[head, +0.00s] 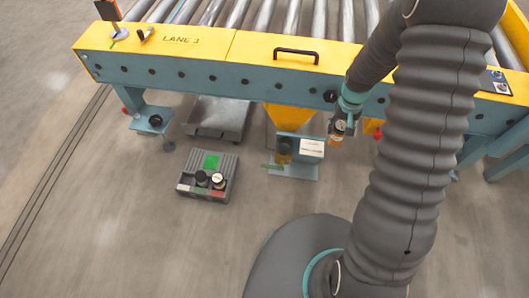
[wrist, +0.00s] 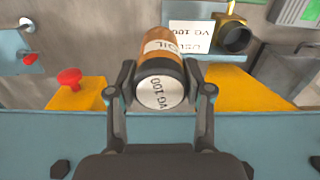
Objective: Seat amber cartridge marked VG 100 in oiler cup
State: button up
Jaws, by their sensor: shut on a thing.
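The amber cartridge (wrist: 162,45) is between the fingers of my gripper (wrist: 160,90), which is shut on it. Its pale end cap reads VG 100, upside down in the wrist view. In the head view, my gripper (head: 341,119) holds the cartridge (head: 337,130) just right of the oiler station, below the conveyor's front rail. The oiler cup (wrist: 236,38) shows a dark round mouth and a brass body, apart from the cartridge. It also shows in the head view (head: 283,149). A white card (wrist: 190,37) beside it reads VG 100, upside down and partly covered by the cartridge.
The teal conveyor rail (wrist: 260,135) crosses the lower wrist view. A red knob (wrist: 69,78) sits on a yellow part at left. A grey tray (head: 188,192) with two cartridges and a green patch lies on the floor. Open floor surrounds it.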

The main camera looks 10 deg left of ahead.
jog(key=s+a+f+n, duration=0.15)
jog(key=a+n, duration=0.25)
jog(key=n, duration=0.4)
jog(key=s+a+f+n, duration=0.1)
jog(key=a+f+n, duration=0.1)
jog(key=a+n, duration=0.35)
jog(key=shift+n, duration=0.85)
jog(key=shift+w+a+f+b, duration=0.65)
jog(key=shift+w+a+f, duration=0.55)
jog(key=shift+f, duration=0.6)
jog(key=shift+w+a+f+b, duration=0.7)
jog(key=shift+w+a+f, duration=0.25)
jog(key=shift+a+f, duration=0.7)
jog(key=shift+w+a+f+b, duration=0.65)
jog(key=shift+w+a+f, duration=0.45)
jog(key=shift+f, duration=0.85)
jog(key=shift+f, duration=0.2)
jog(key=o, duration=1.3)
jog(key=shift+r, duration=0.1)
